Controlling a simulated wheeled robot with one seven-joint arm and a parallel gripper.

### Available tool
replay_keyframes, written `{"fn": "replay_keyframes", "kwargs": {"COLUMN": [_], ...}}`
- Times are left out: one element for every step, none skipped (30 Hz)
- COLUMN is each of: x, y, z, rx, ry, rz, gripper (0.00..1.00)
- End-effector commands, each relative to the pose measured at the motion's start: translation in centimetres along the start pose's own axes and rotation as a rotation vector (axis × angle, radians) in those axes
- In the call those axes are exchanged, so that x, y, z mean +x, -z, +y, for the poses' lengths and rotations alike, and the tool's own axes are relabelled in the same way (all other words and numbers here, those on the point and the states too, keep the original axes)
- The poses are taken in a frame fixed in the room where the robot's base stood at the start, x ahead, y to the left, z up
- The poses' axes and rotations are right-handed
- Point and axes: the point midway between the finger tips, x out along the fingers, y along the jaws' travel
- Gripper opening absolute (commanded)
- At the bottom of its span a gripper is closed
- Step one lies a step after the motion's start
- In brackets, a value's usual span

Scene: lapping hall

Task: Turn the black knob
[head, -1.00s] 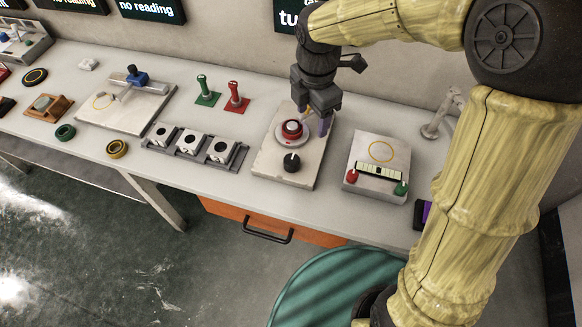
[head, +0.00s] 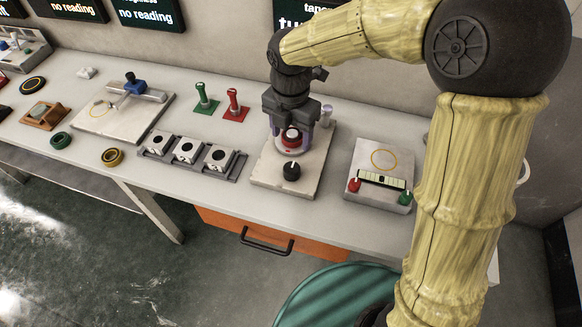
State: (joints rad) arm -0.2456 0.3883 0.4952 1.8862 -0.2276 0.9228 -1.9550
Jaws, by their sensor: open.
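The black knob (head: 291,171) with a white mark on top sits at the front of a pale square plate (head: 314,178) on the bench. Behind it on the same plate is a red and dark round piece (head: 292,138) on a light disc. My gripper (head: 293,133) is open and points down over this round piece, with a finger on either side of it. I cannot tell if the fingers touch it. The gripper is behind the knob and apart from it.
Right of the plate stands a block (head: 379,175) with a level strip and red and green knobs. To the left is a grey rack (head: 193,155) with several white blocks. Green (head: 206,99) and red (head: 235,106) upright handles stand behind. An orange drawer (head: 270,234) is below.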

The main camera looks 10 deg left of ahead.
Motion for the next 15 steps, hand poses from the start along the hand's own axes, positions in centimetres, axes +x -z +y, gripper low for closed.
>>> {"fn": "replay_keyframes", "kwargs": {"x": [1.1, 1.7, 2.4, 2.9, 3.4, 4.1, 4.7, 5.2, 5.9, 6.4, 7.0, 7.7, 8.2, 8.7, 9.4], "y": [0.1, 0.1, 0.1, 0.1, 0.1, 0.1, 0.1, 0.1, 0.1, 0.1, 0.1, 0.1, 0.1, 0.1, 0.1], "z": [0.0, -0.1, -0.1, 0.0, 0.0, 0.0, -0.1, -0.1, 0.0, 0.0, 0.0, -0.1, -0.1, -0.1, 0.0], "rx": [0.000, 0.000, 0.000, 0.000, -0.001, -0.001, -0.001, 0.000, 0.000, 0.000, 0.000, 0.000, 0.000, -0.001, -0.001], "ry": [0.002, 0.003, 0.003, 0.003, 0.003, 0.003, 0.004, 0.003, 0.003, 0.002, 0.003, 0.003, 0.003, 0.003, 0.002], "rz": [0.002, 0.003, 0.003, 0.003, 0.002, 0.002, 0.003, 0.003, 0.003, 0.003, 0.003, 0.003, 0.003, 0.003, 0.003], "gripper": [0.62, 0.62, 0.62, 0.62, 0.62, 0.62, 0.62, 0.62, 0.62, 0.62, 0.62, 0.62, 0.62, 0.62, 0.62]}}
